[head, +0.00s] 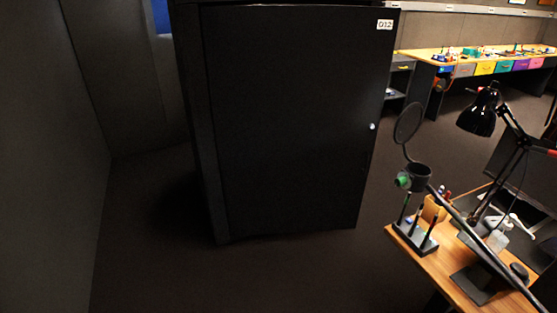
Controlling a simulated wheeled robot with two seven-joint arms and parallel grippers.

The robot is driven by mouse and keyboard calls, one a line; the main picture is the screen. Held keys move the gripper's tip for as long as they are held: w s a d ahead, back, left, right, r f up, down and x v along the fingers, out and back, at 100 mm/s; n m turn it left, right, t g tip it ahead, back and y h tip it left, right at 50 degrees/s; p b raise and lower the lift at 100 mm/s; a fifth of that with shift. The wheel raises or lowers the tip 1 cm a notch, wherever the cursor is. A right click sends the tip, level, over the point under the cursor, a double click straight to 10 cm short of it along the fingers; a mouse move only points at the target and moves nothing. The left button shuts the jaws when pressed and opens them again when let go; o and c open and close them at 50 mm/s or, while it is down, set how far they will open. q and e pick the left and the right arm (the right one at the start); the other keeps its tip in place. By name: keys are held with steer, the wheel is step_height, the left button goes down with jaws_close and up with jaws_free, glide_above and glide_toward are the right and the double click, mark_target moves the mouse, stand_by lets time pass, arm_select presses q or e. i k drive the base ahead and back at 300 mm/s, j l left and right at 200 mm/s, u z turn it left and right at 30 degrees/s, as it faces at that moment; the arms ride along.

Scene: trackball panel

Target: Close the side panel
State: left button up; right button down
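A tall black cabinet (285,120) stands in the middle of the head view. Its large flat dark panel (290,130) faces me, with a white "012" label (385,24) at its top right. A small bright knob or lock (372,126) sits near the panel's right edge. The panel looks about flush with the cabinet, but the dark surfaces hide any small gap. I cannot tell whether this is the side panel. Neither of my grippers is in view.
A grey wall (50,150) runs along the left, with bare dark floor (150,240) before the cabinet. At right, a wooden desk (440,268) carries a black lamp (478,118), a round filter on an arm (408,122) and pens. A long bench (470,60) stands behind.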

mark_target(296, 92)
steer(key=i+j+z, duration=0.1)
steer(key=z, duration=0.35)
steer(key=i+j+z, duration=0.2)
steer(key=z, duration=0.3)
steer(key=i+j+z, duration=0.25)
steer(key=z, duration=0.2)
steer(key=i+j+z, duration=0.15)
steer(key=j+z, duration=0.15)
steer(key=z, duration=0.15)
steer(key=j+z, duration=0.3)
steer(key=z, duration=0.15)
steer(key=i, duration=0.05)
